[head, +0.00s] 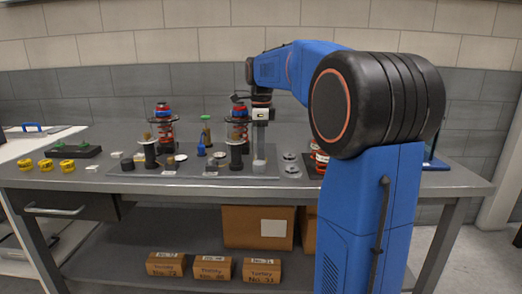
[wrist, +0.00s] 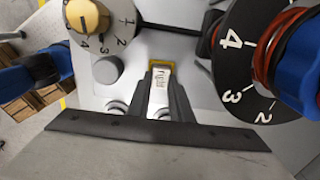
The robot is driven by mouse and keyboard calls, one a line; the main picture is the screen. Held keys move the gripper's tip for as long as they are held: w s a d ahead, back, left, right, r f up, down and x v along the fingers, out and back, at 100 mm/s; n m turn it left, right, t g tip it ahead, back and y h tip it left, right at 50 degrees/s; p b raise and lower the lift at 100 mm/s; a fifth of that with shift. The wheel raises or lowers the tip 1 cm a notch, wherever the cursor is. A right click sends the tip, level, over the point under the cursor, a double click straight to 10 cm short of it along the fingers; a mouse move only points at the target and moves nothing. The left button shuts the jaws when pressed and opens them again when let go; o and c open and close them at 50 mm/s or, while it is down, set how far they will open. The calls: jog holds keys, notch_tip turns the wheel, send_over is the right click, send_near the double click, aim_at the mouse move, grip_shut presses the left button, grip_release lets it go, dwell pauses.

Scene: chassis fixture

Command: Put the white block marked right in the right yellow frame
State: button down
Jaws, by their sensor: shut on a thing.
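My gripper (wrist: 163,80) is shut on a white block (wrist: 160,91) with small dark lettering, too small to read. In the wrist view, the far end of the block is right at a yellow frame (wrist: 162,62) on the grey plate. I cannot tell whether the block is inside the frame or just above it. In the head view, my gripper (head: 260,146) points down over the right part of the plate (head: 208,172). The block and the frame cannot be made out there.
A black numbered dial (wrist: 237,62) with a blue and red part stands close to the right of my gripper. A yellow knob (wrist: 88,16) is at upper left. Several yellow pieces (head: 67,166) lie at the table's left; silver discs (head: 290,170) lie right of the plate.

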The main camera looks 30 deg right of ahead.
jog(key=shift+f, duration=0.25)
dwell(0.7)
jog(key=c, duration=1.5)
grip_release()
jog(key=shift+r, duration=3.5)
